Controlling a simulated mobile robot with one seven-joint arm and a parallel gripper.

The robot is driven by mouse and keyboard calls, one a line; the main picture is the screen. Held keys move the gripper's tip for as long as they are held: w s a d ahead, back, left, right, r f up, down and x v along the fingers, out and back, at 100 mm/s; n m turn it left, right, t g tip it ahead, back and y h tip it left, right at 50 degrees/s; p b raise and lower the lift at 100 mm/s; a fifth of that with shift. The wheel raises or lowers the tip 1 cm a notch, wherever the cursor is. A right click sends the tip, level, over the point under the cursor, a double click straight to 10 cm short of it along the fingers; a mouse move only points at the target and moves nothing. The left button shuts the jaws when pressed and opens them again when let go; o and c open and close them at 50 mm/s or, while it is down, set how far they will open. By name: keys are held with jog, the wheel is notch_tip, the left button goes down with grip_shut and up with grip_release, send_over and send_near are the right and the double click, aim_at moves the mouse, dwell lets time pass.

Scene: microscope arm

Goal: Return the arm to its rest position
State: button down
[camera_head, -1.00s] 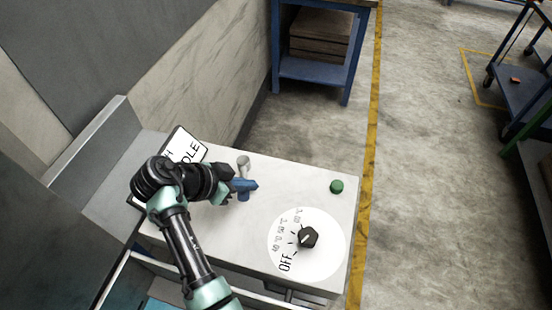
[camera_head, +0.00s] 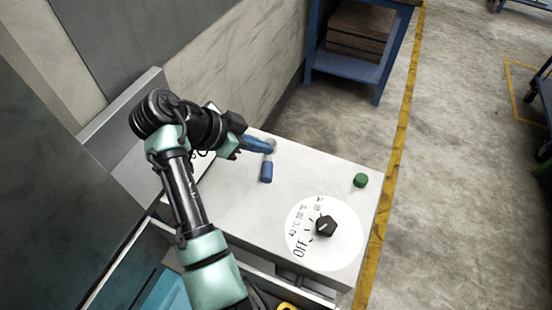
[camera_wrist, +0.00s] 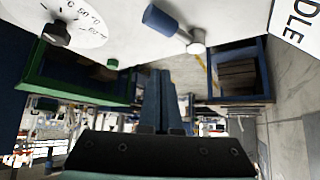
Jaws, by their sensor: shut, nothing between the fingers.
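My arm reaches in from the bottom of the head view, over the white-topped machine. My gripper (camera_head: 259,145) has blue fingers, which are closed together and empty. In the wrist view the shut fingers (camera_wrist: 160,88) point straight ahead. A small lever with a blue handle (camera_head: 266,172) is on the white panel (camera_head: 318,180), just below the fingertips in the head view. In the wrist view the blue handle (camera_wrist: 162,20) and its pale metal end (camera_wrist: 196,44) stand clear of the fingers. The fingers partly cover the metal end in the head view.
A black knob (camera_head: 326,225) on a round dial marked OFF and a green button (camera_head: 360,180) are on the panel's right. A partly hidden label plate (camera_head: 205,160) and grey wall lie behind my arm. A blue shelf (camera_head: 345,66) stands beyond; open floor is to the right.

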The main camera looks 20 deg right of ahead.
jog(key=shift+w+a+r, duration=0.1)
jog(key=shift+a+r, duration=0.4)
jog(key=shift+r, duration=0.15)
jog(key=w+a+r+n+t+y, duration=0.1)
jog(key=w+a+r+n+t, duration=0.15)
jog(key=r+t, duration=0.4)
jog(key=w+a+r+n+t+y, duration=0.1)
jog(key=w+r+n+t, duration=0.15)
jog(key=r, duration=0.75)
jog(key=w+a+r+n+t+y, duration=0.25)
jog(key=r+t, duration=0.25)
jog(key=r, duration=0.3)
jog(key=s+a+r+n+t+y, duration=0.2)
jog(key=s+r+n+t, duration=0.2)
jog(key=s+r, duration=0.6)
jog(key=s+a+r+n+t+y, duration=0.2)
jog(key=s+r+n+t, duration=0.2)
jog(key=s+r+t, duration=0.4)
notch_tip(320, 180, up, 7)
jog(key=shift+s+a+f+n, duration=0.25)
jog(key=shift+s+n, duration=0.1)
jog(key=shift+s, duration=0.85)
